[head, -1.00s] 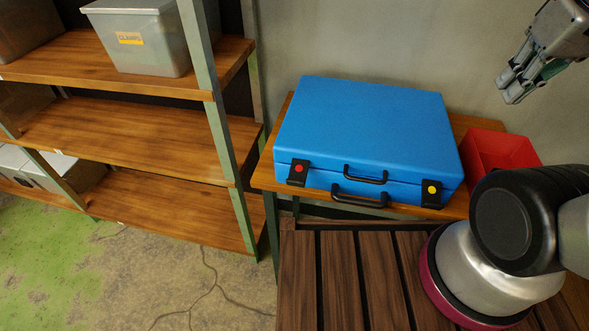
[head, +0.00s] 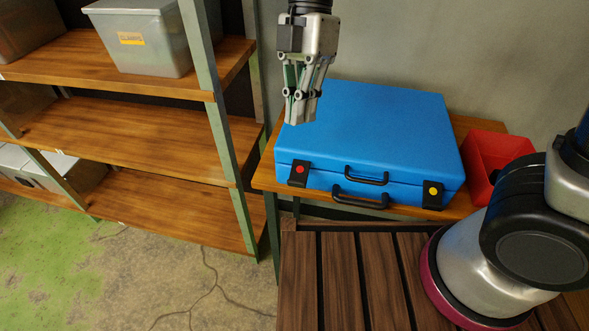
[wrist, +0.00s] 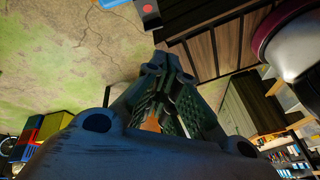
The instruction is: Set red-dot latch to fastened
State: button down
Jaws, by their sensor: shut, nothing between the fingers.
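A blue case (head: 370,125) lies with its lid down on a small wooden table. The red-dot latch (head: 299,173), a black plate with a red dot, is on the left of the case's front, across the lid seam. It also shows at the top of the wrist view (wrist: 150,12). A matching latch with a yellow dot (head: 433,195) is at the front right. My gripper (head: 298,120) points down above the left part of the case, apart from it and above and behind the red-dot latch. Its fingers are shut and empty. I cannot tell the latch's exact position.
Two black handles (head: 366,176) sit at the front middle of the case. A red bin (head: 492,155) stands right of it. A wooden shelf unit (head: 130,130) with a grey box (head: 140,38) is at the left. A slatted surface (head: 345,275) lies in front.

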jog(key=shift+s+a+r+n+g, duration=0.1)
jog(key=shift+s+r+n, duration=0.1)
jog(key=shift+n, duration=0.85)
jog(key=shift+s+a+r+n+g, duration=0.1)
jog(key=shift+r+n, duration=0.05)
jog(key=shift+n, duration=0.95)
jog(key=shift+s+a+r+n+g, duration=0.1)
jog(key=shift+s+r+n, duration=0.1)
jog(key=shift+n, duration=0.85)
jog(key=shift+f, duration=0.1)
send_over(293, 173)
jog(key=s, duration=0.4)
notch_tip(293, 173, down, 12)
jog(key=shift+w+d+f, duration=0.15)
jog(key=shift+d+f, duration=0.05)
jog(key=shift+f, duration=0.15)
jog(key=shift+a+f, duration=0.1)
